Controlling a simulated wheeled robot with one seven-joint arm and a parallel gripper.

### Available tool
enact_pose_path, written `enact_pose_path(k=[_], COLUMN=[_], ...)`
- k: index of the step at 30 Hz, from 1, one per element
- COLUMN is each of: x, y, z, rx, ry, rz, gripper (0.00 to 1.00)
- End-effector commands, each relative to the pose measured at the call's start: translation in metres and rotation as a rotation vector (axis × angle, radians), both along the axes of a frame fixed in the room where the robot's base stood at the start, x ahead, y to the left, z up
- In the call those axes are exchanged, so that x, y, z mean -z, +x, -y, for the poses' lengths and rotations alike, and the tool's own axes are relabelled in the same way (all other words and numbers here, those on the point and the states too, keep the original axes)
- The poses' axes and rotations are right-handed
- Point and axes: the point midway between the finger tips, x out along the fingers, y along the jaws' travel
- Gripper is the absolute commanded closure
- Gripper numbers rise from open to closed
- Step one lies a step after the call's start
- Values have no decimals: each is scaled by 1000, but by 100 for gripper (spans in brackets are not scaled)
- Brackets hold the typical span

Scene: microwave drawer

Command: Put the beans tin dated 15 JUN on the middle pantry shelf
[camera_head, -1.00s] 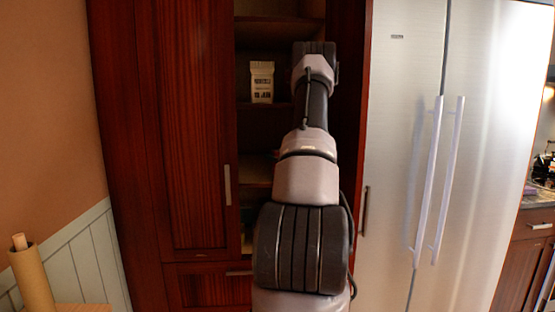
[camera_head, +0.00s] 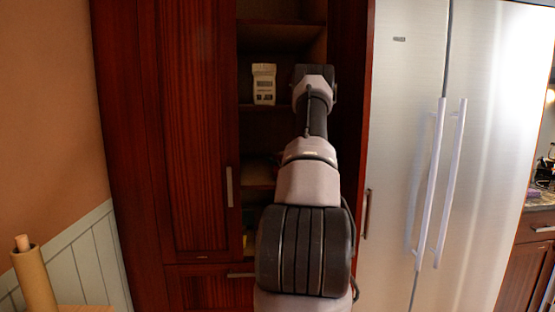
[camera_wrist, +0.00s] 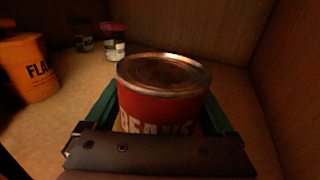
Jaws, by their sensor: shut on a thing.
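A red beans tin (camera_wrist: 160,105) with a silver lid stands upright in the wrist view, with part of the word BEANS showing and the lower label hidden by my gripper. No date shows on it. My gripper (camera_wrist: 160,120) is shut on the tin, its green fingers on either side. In the head view my arm reaches into the open pantry, and its own links hide the fingers and the tin. The pantry shelf (camera_head: 253,107) at the height of the white packet runs behind my arm. I cannot tell whether the tin touches the shelf under it.
A white packet (camera_head: 264,84) stands left of my arm. An orange container (camera_wrist: 28,68) is at the left in the wrist view, with small jars (camera_wrist: 114,42) behind. The pantry's side wall (camera_wrist: 297,75) is close on the right.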

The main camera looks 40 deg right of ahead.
Motion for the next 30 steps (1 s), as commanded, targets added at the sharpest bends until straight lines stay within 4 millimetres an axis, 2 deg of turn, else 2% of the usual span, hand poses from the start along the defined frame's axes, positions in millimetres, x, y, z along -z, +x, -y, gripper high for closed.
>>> enact_pose_path(k=[23,24,30], x=[7,6,8], y=[0,0,0], z=[0,0,0], rx=[0,0,0], ry=[-1,-1,0], rz=[1,2,-2], gripper=[100,0,0])
